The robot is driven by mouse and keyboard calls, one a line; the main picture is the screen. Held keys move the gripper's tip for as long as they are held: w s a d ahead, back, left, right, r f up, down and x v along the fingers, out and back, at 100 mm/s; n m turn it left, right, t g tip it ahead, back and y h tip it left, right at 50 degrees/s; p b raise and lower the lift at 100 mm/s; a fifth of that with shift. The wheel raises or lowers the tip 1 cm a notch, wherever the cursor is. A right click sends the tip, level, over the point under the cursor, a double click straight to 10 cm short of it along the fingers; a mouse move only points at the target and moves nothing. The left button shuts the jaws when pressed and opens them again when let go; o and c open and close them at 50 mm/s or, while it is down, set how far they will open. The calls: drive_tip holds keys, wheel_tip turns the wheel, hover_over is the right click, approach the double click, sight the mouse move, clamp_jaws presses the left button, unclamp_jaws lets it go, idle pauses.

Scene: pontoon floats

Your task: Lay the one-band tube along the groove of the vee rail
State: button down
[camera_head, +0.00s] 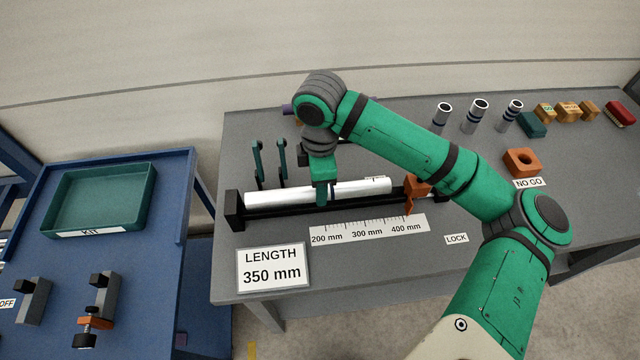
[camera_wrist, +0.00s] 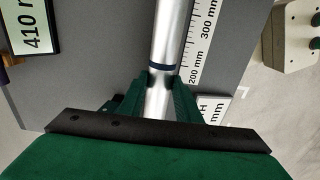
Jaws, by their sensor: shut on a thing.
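The one-band tube (camera_head: 362,188) is silver and lies level along the black vee rail (camera_head: 280,210) in the head view. My gripper (camera_head: 322,196) points down and is shut on it, left of the tube's middle. In the wrist view the tube (camera_wrist: 174,30) runs up the picture from between my gripper's fingers (camera_wrist: 158,95), with one dark blue band just beyond them. The tube lines up with the rail. I cannot tell whether it touches the groove. An orange stop (camera_head: 416,188) stands at the rail's right end, near the tube's right end.
A scale (camera_head: 368,229) and a "LENGTH 350 mm" sign (camera_head: 272,267) are in front of the rail. Two green uprights (camera_head: 282,160) stand behind it. Three banded tubes (camera_head: 474,117) stand at the back right. An orange holed block (camera_head: 521,162) is nearby. A green kit tray (camera_head: 100,198) is left.

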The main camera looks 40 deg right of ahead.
drive_tip(key=shift+f, duration=1.2)
drive_tip(key=c, duration=1.2)
unclamp_jaws()
wheel_tip(320, 180, up, 11)
drive_tip(key=shift+f, duration=0.1)
drive_tip(key=shift+w, duration=0.1)
